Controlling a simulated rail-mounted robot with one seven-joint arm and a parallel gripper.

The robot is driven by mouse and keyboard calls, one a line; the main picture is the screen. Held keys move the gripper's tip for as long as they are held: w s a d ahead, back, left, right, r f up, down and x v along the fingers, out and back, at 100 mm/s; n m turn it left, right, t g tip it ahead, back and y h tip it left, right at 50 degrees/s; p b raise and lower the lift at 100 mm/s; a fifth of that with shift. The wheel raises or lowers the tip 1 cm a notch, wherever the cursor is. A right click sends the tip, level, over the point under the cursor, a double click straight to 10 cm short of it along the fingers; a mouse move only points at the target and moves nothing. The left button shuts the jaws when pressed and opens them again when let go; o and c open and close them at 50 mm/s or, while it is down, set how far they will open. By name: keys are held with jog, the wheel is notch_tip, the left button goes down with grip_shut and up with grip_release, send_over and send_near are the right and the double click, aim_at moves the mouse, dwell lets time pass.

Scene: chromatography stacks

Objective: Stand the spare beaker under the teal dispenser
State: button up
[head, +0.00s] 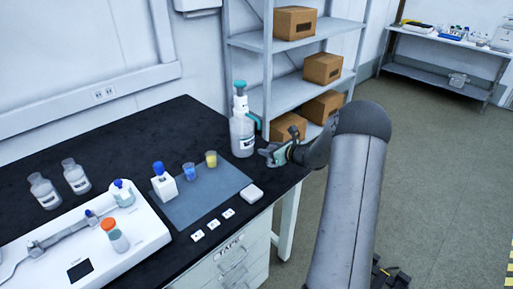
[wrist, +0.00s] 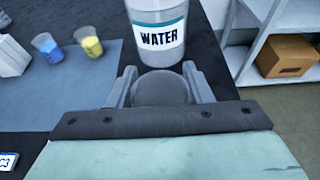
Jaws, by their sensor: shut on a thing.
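The teal dispenser (head: 242,135) is a clear bottle with a teal and white pump top and a teal spout to its right. It stands near the bench's back right corner. In the wrist view its WATER label (wrist: 162,37) faces me, just beyond my fingertips. My gripper (head: 267,154) is just right of and in front of the bottle, near the bench's right edge. In the wrist view its fingers (wrist: 160,80) are shut around a rounded, greyish see-through thing, which looks like the spare beaker (wrist: 160,90). Its base is hidden, so I cannot tell whether it touches the bench.
A blue beaker (head: 189,172) and a yellow beaker (head: 211,159) stand on the blue-grey mat (head: 205,198), left of my gripper. A white block (head: 252,193) lies by the front edge. Shelves with boxes (head: 322,68) stand behind the bench's right end.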

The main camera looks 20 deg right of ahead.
aim_at(251, 146)
jog(key=w, duration=0.2)
jog(key=w+a, duration=0.1)
jog(key=w, duration=0.1)
jog(key=w+a, duration=0.1)
jog(key=w, duration=0.1)
jog(key=shift+w+a+p, duration=0.1)
jog(key=shift+a+p, duration=0.05)
jog(key=shift+p, duration=0.25)
jog(key=shift+w+a+f+p, duration=0.1)
jog(key=shift+w+f+p, duration=0.1)
jog(key=shift+f, duration=0.7)
jog(key=shift+w+f+p, duration=0.15)
jog(key=shift+f, duration=0.7)
jog(key=shift+f, duration=0.2)
jog(key=o, duration=1)
jog(key=shift+o, duration=0.2)
